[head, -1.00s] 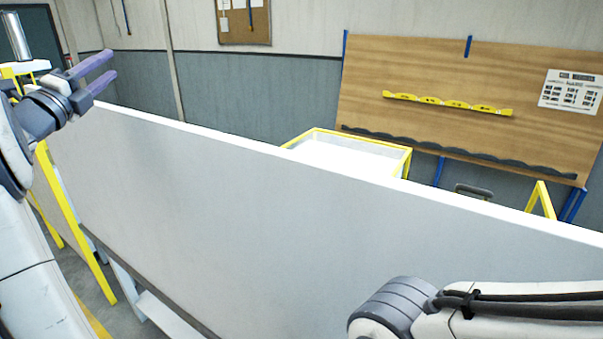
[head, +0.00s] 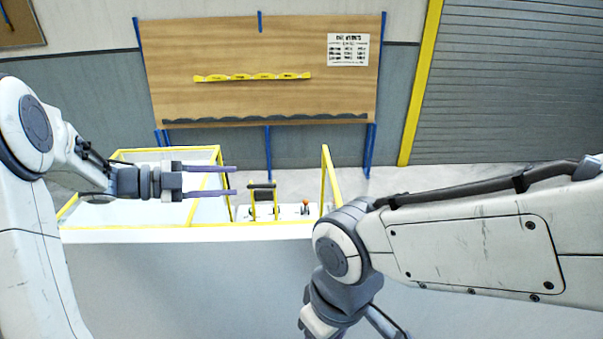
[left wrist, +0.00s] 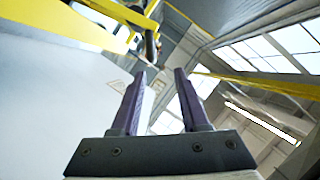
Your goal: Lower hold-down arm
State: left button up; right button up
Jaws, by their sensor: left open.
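Past the top edge of a grey panel, the head view shows a black bar handle on a yellow frame (head: 262,187), which may be the hold-down arm; I cannot tell for sure. My left gripper (head: 236,180) is open and empty, its purple fingers pointing right, just left of this handle in the picture. Whether they touch is unclear, but nothing is between the fingers. In the left wrist view, the open fingers (left wrist: 160,72) point towards a yellow frame and a dark part near the top. My right gripper is out of view; only its arm shows.
The large grey panel (head: 200,285) fills the lower part of the head view. A yellow-framed bay (head: 165,149) stands at the left, and a yellow post (head: 326,180) right of the handle. A small orange-topped knob (head: 306,204) is between. A wooden board (head: 270,100) stands behind.

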aim_at(266, 187)
pick_arm(q)
jog(key=shift+g, duration=0.3)
jog(key=p+x, duration=0.1)
jog(key=x, duration=0.2)
jog(key=p+x, duration=0.2)
jog(key=x, duration=0.2)
jog(key=p+x, duration=0.2)
jog(key=x, duration=0.1)
jog(key=shift+s+d+f, duration=0.15)
jog(key=shift+s+f, duration=0.05)
jog(key=shift+f, duration=0.25)
jog(key=shift+w+d+f, duration=0.15)
jog(key=shift+d+f, duration=0.1)
jog(key=shift+d, duration=0.2)
grip_shut()
jog(key=shift+f, duration=0.1)
